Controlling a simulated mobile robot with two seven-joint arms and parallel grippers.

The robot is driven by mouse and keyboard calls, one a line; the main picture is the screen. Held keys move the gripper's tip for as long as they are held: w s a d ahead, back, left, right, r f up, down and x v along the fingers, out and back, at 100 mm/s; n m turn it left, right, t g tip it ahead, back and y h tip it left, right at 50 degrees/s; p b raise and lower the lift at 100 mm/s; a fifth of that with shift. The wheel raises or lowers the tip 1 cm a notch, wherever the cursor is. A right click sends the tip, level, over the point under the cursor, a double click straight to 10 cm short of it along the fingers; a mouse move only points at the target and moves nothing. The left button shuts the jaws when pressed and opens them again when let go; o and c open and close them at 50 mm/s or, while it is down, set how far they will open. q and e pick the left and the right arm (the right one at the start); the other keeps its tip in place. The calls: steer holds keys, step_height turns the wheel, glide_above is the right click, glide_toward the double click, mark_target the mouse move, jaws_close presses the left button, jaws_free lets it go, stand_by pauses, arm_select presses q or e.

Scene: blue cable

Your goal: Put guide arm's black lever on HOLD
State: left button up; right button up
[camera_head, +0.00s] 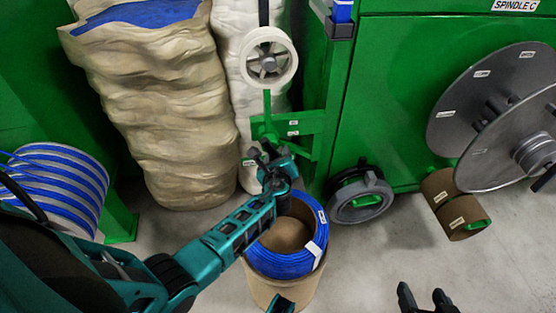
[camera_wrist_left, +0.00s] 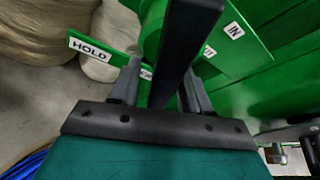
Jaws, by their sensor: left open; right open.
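The black lever (camera_wrist_left: 185,45) runs down the middle of the left wrist view, dark and bar-shaped, between the fingers of my left gripper (camera_wrist_left: 160,88). The gripper is open; I cannot tell whether either finger touches the lever. The HOLD label (camera_wrist_left: 90,48) is on the green plate to the left, and the IN label (camera_wrist_left: 233,30) is to the right. Other labels between are partly hidden. In the head view my left gripper (camera_head: 265,155) is at the green guide arm bracket (camera_head: 300,123) and hides most of the lever. My right gripper (camera_head: 427,300) is open and empty, low over the floor.
A cardboard drum (camera_head: 272,287) with a blue cable coil (camera_head: 290,262) stands under my left arm. A white pulley (camera_head: 268,57) is above the bracket. A grey wheel (camera_head: 360,205) and large grey reel (camera_head: 490,95) are right. Wrapped bales stand behind. Floor at lower right is clear.

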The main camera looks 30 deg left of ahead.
arm_select(q)
steer(key=shift+w+a, duration=0.1)
steer(key=shift+w, duration=0.2)
steer(key=shift+c, duration=0.5)
steer(key=shift+f, duration=0.1)
jaws_close()
